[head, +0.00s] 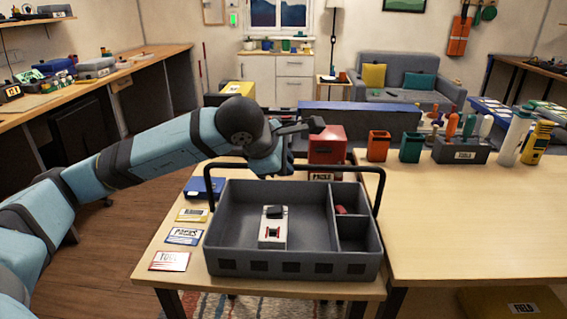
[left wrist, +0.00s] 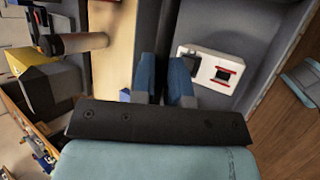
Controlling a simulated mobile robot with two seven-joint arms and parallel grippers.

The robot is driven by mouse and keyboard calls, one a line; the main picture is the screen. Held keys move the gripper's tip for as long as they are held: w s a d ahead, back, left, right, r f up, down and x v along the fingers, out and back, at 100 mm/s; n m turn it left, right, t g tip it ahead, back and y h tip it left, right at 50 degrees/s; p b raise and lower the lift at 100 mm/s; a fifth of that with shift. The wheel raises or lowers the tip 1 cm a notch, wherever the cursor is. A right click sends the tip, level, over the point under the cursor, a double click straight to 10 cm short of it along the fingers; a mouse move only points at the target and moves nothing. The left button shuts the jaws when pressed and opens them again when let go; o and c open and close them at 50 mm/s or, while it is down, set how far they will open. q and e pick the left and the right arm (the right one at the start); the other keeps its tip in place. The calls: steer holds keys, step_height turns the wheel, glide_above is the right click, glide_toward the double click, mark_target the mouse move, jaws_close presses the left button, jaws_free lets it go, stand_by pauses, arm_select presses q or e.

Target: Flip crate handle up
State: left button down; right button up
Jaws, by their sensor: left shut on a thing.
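The grey crate (head: 235,263) sits on the light wooden table. Its black handle (head: 350,169) stands raised as a bar above the crate, with a post on each side. My left gripper (head: 284,170) is at the middle of the bar and shut on it; the fingers partly hide the grip. In the left wrist view the two blue fingers (left wrist: 163,85) close on a dark strip beside the crate's interior. My right gripper is not in view.
A white device with red marks (head: 272,236) lies in the crate's large compartment, and a red item (head: 342,210) in a small one. Labelled cards (head: 184,236) lie left of the crate. A red box (head: 327,148) stands behind. The table at right is clear in front.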

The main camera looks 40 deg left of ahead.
arm_select(q)
steer(key=shift+s+d+f, duration=0.1)
steer(key=shift+s+f, duration=0.05)
steer(key=shift+f, duration=0.55)
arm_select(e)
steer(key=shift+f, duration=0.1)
arm_select(q)
steer(key=c, duration=1.4)
jaws_free()
steer(key=shift+o, duration=1.4)
steer(key=shift+w, duration=0.2)
steer(key=p+v, duration=0.2)
steer(key=v, duration=1.2)
steer(key=shift+w+r, duration=0.15)
steer(key=shift+w, duration=0.1)
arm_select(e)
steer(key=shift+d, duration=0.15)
